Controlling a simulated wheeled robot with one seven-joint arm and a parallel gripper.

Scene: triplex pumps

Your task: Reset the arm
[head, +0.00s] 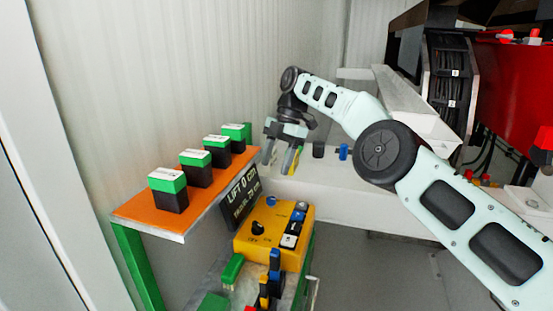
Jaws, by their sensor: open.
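My arm reaches in from the lower right of the head view, bends at an elbow and ends at my gripper (282,165). The gripper points downward beside the far right end of the orange shelf (133,212). Its fingers are apart, and I see nothing held between them. A small yellow and green patch shows at the fingertips. The gripper appears apart from the nearest green-and-black block (237,139) on the shelf.
Several green-topped black blocks (167,190) stand in a row on the shelf. Below are a dark display (242,197), a yellow control box (272,234) and coloured levers (275,270). A white ledge (320,185) lies behind. Red machinery (510,90) fills the right.

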